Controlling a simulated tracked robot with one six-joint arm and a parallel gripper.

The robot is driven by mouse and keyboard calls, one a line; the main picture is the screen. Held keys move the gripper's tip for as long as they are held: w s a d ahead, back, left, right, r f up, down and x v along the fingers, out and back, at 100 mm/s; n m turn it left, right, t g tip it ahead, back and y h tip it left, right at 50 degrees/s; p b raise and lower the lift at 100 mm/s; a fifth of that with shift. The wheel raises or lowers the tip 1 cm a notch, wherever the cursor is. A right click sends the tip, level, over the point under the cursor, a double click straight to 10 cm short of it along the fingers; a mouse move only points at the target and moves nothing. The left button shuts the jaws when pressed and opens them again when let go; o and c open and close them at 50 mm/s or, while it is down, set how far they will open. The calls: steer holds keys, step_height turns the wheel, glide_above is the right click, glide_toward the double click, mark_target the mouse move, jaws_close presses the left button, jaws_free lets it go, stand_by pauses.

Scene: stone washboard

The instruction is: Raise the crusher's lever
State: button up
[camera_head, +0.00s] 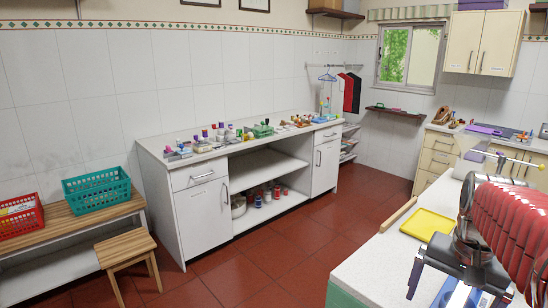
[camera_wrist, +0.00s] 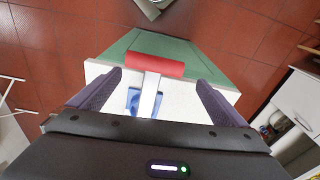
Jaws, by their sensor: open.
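In the wrist view, the crusher's lever is a pale flat bar with a wide red handle (camera_wrist: 156,67) at its far end. The bar runs back toward my gripper (camera_wrist: 158,80), with part of the crusher's blue body (camera_wrist: 133,99) beside it. My gripper is open, one dark finger on each side of the lever, with gaps showing on both sides. I cannot tell how far below the fingertips the handle lies. In the head view, my gripper (camera_head: 456,290) is over the white counter, and only a bit of the blue crusher (camera_head: 444,294) shows beneath it.
The white counter (camera_head: 372,268) has a green side and holds a yellow tray (camera_head: 428,225) left of my arm. Red floor lies beyond its edge. A long cabinet (camera_head: 205,212) with small items and a bench with a teal basket (camera_head: 97,191) stand across the room.

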steer(key=s+a+f+n+t, duration=0.1)
steer(key=a+n, duration=0.3)
steer(key=a, duration=0.6)
steer(key=s+a+f+n+t, duration=0.1)
steer(key=s+a+n+t, duration=0.2)
steer(key=a, duration=0.8)
steer(key=s+n, duration=0.1)
steer(key=n, duration=0.1)
steer(key=shift+n+t+y, duration=0.3)
steer(key=shift+d, duration=0.2)
steer(key=w+d+r+m+g, duration=0.1)
steer(key=w+d+r+m, duration=0.15)
steer(key=d, duration=0.45)
steer(key=w+d+r+m+g, duration=0.1)
steer(key=d+r+m+g, duration=0.15)
steer(key=d, duration=0.45)
steer(key=w+d+r+m+g, duration=0.1)
steer(key=w+d+r+m, duration=0.2)
steer(key=d, duration=0.4)
steer(key=s+r+m, duration=0.1)
steer(key=r, duration=0.1)
steer(key=s+r+m+g, duration=0.1)
steer(key=r, duration=0.1)
steer(key=shift+s+a+r+m, duration=0.1)
steer(key=shift+s+a+m, duration=0.15)
steer(key=shift+s+m, duration=0.1)
